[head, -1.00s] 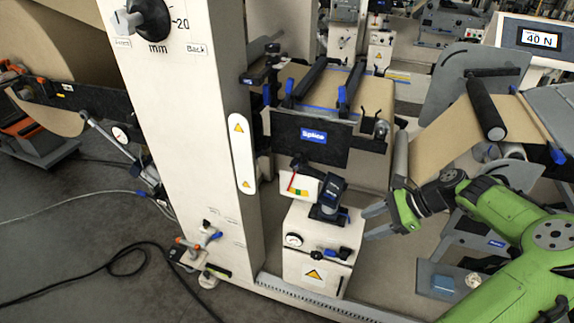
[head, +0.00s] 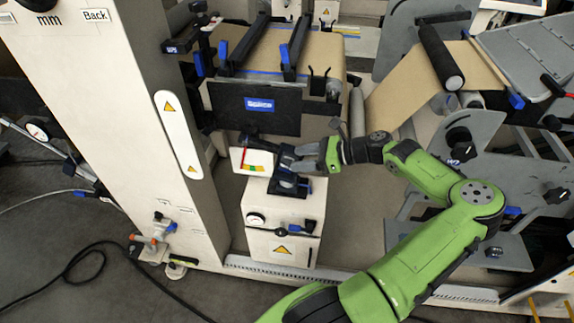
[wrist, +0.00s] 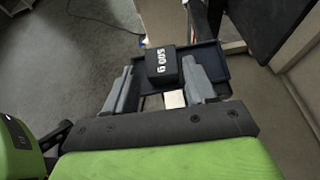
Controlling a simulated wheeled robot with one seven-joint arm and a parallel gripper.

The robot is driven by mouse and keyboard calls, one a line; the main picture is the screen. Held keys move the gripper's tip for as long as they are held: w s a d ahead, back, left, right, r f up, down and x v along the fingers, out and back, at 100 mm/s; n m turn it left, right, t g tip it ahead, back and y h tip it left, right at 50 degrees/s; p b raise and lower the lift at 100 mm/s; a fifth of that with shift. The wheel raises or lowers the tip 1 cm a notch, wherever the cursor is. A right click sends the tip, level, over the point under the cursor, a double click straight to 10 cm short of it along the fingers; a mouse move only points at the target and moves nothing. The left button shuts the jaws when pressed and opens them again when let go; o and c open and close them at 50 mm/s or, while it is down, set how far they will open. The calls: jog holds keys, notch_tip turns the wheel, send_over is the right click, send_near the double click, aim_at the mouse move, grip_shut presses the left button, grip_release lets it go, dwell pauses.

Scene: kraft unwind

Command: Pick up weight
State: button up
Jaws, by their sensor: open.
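The weight (wrist: 161,66) is a small black block marked "500 G" in the wrist view. It sits on a dark tray (wrist: 208,57) on top of the white cabinet (head: 282,218). My gripper (wrist: 160,72) is open, with one grey finger on each side of the weight. The fingers reach at least to its near part; whether they touch it cannot be told. In the head view my gripper (head: 300,165) is at the top of the cabinet and partly hides the weight.
A black splice panel (head: 255,108) is just behind. A tall white column (head: 125,130) rises at the left. A brown web and roller (head: 440,57) are at the right.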

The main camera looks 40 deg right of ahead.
aim_at(291, 159)
jog(key=b+x, duration=0.1)
jog(key=x, duration=0.4)
jog(key=shift+d, duration=0.2)
jog(key=shift+s, duration=0.1)
jog(key=shift+c, duration=0.3)
jog(key=shift+r, duration=0.1)
grip_shut()
notch_tip(291, 159, up, 10)
jog(key=p, duration=0.3)
